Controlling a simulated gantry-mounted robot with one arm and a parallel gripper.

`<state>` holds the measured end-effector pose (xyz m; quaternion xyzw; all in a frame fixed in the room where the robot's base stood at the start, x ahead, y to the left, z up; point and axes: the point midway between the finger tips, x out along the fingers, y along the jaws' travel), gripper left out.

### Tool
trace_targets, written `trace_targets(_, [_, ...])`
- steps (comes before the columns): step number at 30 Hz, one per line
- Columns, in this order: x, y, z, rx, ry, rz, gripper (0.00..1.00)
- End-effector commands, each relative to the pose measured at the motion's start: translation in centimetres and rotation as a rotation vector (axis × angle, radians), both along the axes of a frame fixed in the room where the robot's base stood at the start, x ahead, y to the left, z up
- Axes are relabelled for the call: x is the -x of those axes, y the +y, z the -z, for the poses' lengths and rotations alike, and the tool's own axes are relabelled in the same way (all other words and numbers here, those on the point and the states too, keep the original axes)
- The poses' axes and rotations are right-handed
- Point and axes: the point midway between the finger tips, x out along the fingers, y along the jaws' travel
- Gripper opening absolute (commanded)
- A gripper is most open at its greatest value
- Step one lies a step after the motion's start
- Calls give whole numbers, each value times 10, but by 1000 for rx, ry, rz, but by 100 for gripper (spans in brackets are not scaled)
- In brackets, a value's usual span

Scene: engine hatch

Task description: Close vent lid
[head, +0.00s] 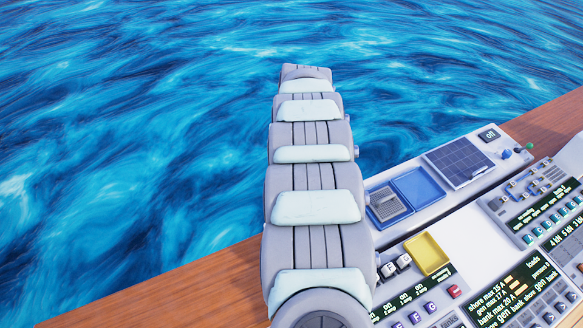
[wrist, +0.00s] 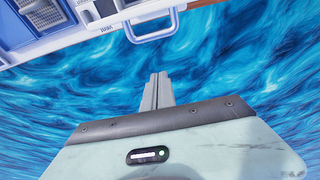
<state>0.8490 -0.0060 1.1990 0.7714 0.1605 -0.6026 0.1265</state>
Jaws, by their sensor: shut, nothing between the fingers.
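In the head view, a blue-framed vent with a grey grille (head: 388,204) sits on the white panel, right of my arm. A flat blue panel (head: 419,188) lies beside it on the right and looks like its lid, swung open; I cannot tell its exact angle. In the wrist view, blue parts (wrist: 38,22) and the grille (wrist: 82,16) show at the top left, with a pale handle (wrist: 152,36) on the near edge. My gripper (wrist: 159,78) is shut and empty, over the water, apart from the handle. Its fingers cannot be made out in the head view.
A solar panel (head: 459,162) lies right of the vent. A yellow tray (head: 427,253), switches (head: 396,265) and button consoles (head: 520,295) are nearer. A wooden edge (head: 185,277) borders the water (head: 130,130). The space over the water is free.

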Motion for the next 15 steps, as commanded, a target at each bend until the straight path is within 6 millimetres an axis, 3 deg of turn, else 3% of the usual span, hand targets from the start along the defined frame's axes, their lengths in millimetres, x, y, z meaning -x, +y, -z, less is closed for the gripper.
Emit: trace_targets(15, [-11, 7, 49, -4, 1, -1, 0])
